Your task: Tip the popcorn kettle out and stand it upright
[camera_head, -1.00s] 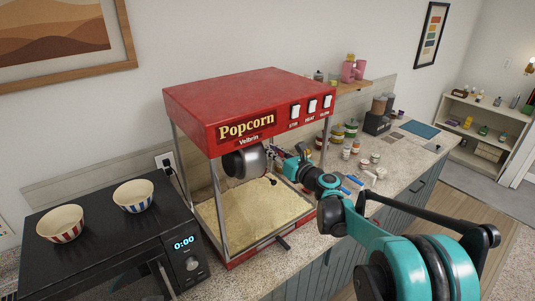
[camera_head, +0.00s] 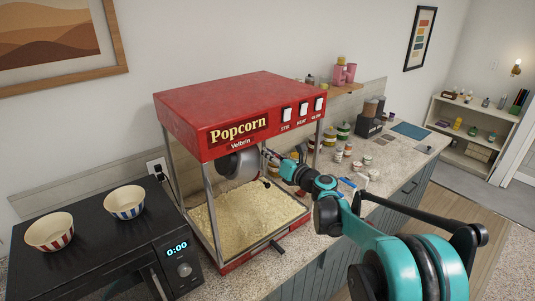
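The metal popcorn kettle (camera_head: 238,164) hangs high inside the red popcorn machine (camera_head: 232,104), under its top. Its exact tilt is hard to tell at this size. A short rod with a dark knob (camera_head: 267,183) shows at its lower right. My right gripper (camera_head: 271,158) reaches in from the right, with its fingertips close beside the kettle's right side. The fingers are too small and partly hidden to tell if they are shut or touching. A thick bed of popcorn (camera_head: 243,219) covers the machine's floor. My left gripper is out of view.
A black microwave (camera_head: 95,240) stands left of the machine with a red-striped bowl (camera_head: 50,232) and a blue-striped bowl (camera_head: 125,202) on top. Several jars (camera_head: 343,132) stand on the counter to the right. A machine post (camera_head: 209,215) stands at the front corner.

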